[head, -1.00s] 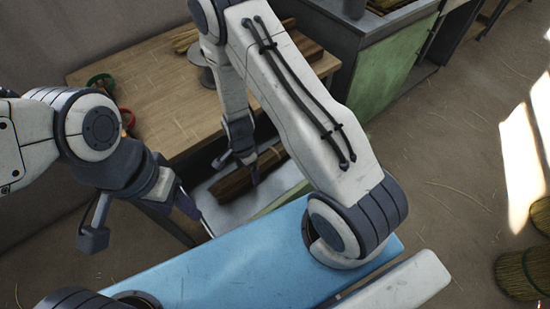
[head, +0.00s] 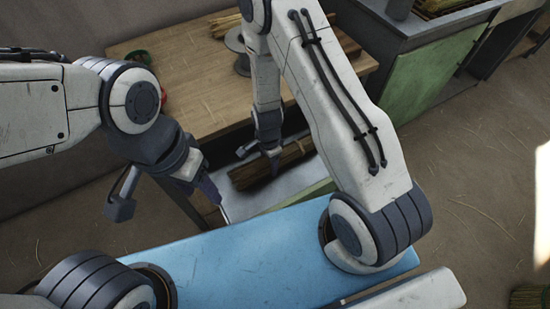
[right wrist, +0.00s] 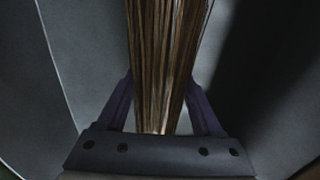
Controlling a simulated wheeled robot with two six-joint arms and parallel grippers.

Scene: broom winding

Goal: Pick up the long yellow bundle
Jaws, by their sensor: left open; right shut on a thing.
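The long yellow bundle (head: 296,152), brownish-yellow straw, lies in a pale grey tray (head: 285,188) beside the wooden table. My right gripper (head: 274,165) reaches down onto it and is shut on it. In the right wrist view the bundle (right wrist: 165,60) runs between the two dark fingers (right wrist: 162,105), its strands pointing away from the wrist. Part of the bundle is hidden behind my right gripper and arm. My left gripper (head: 214,192) is open, to the left of the bundle, near the tray's left edge and apart from the bundle.
The wooden table (head: 190,85) stands behind, with a metal spool (head: 238,45) and straw on top. Green and red rings (head: 139,57) sit at its left edge. A grey workbench with a green panel (head: 425,85) stands at the right. Open floor (head: 470,190) lies right.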

